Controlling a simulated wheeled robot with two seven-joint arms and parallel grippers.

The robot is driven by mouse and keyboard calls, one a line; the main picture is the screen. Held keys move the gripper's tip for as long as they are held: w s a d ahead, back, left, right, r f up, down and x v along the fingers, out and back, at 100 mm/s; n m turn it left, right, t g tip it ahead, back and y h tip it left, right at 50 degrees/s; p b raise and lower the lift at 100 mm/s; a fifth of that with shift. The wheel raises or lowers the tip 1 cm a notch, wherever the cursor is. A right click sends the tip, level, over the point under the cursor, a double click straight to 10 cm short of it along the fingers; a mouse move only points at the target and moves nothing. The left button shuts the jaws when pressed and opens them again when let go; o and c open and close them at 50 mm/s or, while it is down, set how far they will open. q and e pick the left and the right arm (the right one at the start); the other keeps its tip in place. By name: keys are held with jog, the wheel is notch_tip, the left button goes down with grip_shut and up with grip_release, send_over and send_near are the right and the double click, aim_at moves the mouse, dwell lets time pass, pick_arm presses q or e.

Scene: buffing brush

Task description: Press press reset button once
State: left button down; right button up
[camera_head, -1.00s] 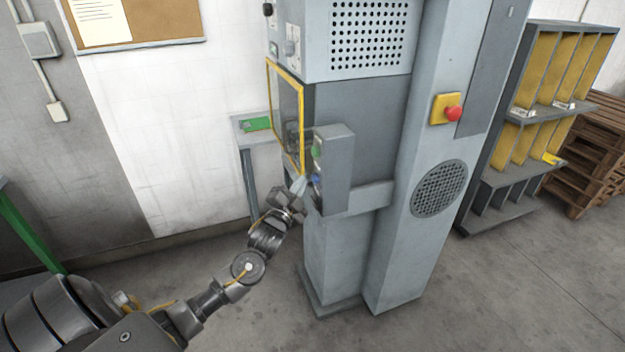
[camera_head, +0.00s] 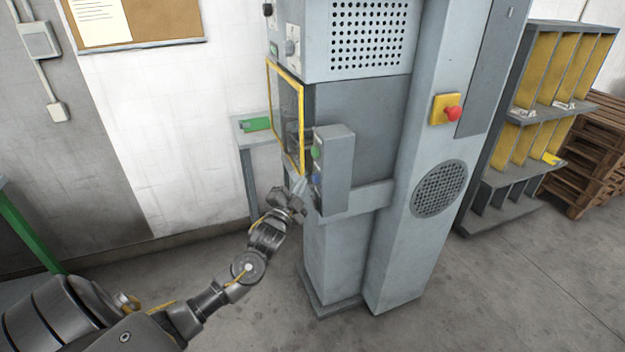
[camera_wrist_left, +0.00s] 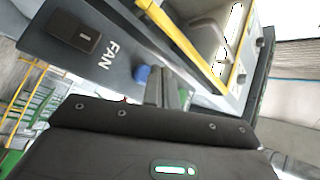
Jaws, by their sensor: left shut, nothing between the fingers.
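A grey control box (camera_head: 338,170) sticks out from the front of the grey machine (camera_head: 365,110). A green button (camera_head: 316,152) and, below it, a blue button (camera_head: 316,179) sit on its left-facing side. No reset label is readable. My left gripper (camera_head: 302,185) is shut and empty, its tips close beside the blue button; I cannot tell whether they touch. In the left wrist view the blue button (camera_wrist_left: 141,75) lies just left of the finger tips (camera_wrist_left: 166,86). A green button (camera_wrist_left: 184,98) is partly hidden behind them. My right gripper is out of view.
A yellow-framed guard window (camera_head: 287,115) stands just above and behind the gripper. A black switch marked FAN (camera_wrist_left: 75,33) sits on the panel. A red emergency knob (camera_head: 453,114) is on the column. Open floor lies in front.

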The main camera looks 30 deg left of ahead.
pick_arm(q)
jog(key=shift+w+d, duration=0.1)
dwell(0.7)
jog(key=shift+w+d, duration=0.2)
jog(key=shift+w, duration=0.05)
jog(key=shift+w+d, duration=0.3)
jog(key=shift+w, duration=0.1)
dwell(0.9)
jog(key=shift+s+a, duration=0.1)
jog(key=shift+s+a+p, duration=0.45)
jog(key=shift+s+p, duration=0.05)
jog(key=shift+s, duration=0.15)
dwell(0.3)
jog(key=s+a+p, duration=0.1)
jog(key=s, duration=0.1)
jog(key=s+a, duration=0.1)
jog(key=s, duration=0.1)
jog(key=shift+a+p, duration=0.35)
jog(key=shift+a, duration=0.05)
